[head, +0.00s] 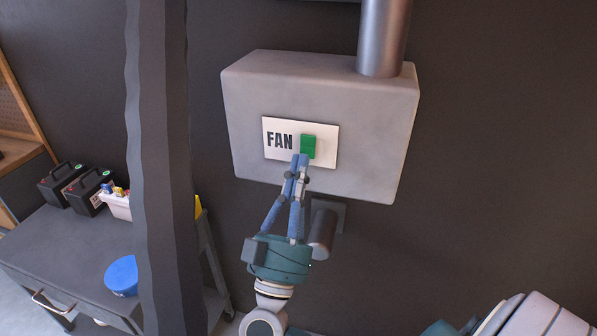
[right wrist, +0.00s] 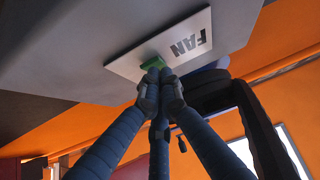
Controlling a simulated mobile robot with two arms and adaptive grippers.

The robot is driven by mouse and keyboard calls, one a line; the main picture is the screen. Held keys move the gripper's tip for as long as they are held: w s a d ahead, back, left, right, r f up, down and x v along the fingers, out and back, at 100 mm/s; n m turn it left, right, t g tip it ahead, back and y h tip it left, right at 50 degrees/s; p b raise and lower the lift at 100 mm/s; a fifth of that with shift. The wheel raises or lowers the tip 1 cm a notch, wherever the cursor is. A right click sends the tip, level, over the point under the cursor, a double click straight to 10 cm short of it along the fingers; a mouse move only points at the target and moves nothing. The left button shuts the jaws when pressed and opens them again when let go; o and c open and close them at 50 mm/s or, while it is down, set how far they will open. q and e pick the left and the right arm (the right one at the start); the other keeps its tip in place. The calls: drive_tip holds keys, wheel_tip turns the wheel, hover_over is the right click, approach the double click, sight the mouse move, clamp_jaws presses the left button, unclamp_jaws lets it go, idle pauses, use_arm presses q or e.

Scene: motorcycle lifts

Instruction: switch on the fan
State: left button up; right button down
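The fan switch (head: 308,145) is a small green rocker on a white plate (head: 272,150) marked FAN. The plate is on the front of a grey wall box (head: 375,125) in the head view. My right gripper (head: 300,160) has its blue fingers drawn together, with the tips at the lower edge of the switch. In the right wrist view the shut fingertips (right wrist: 156,76) meet just in front of the green switch (right wrist: 153,63) and partly hide it. I cannot tell whether they press on it. My left gripper is not in view.
A metal pipe (head: 384,35) runs up from the box. A dark post (head: 162,170) stands left of my right arm. Behind it, a grey cart (head: 60,240) holds batteries (head: 62,183), a white bin (head: 118,205) and a blue round item (head: 121,275). The wall right of the box is clear.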

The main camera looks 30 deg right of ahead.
drive_tip(key=shift+w+d+f+t+h+b, duration=0.25)
drive_tip(key=shift+d+f+t+h+b, duration=0.05)
drive_tip(key=shift+f+b, duration=0.25)
drive_tip(key=shift+r+p, duration=0.35)
drive_tip(key=v, duration=1.2)
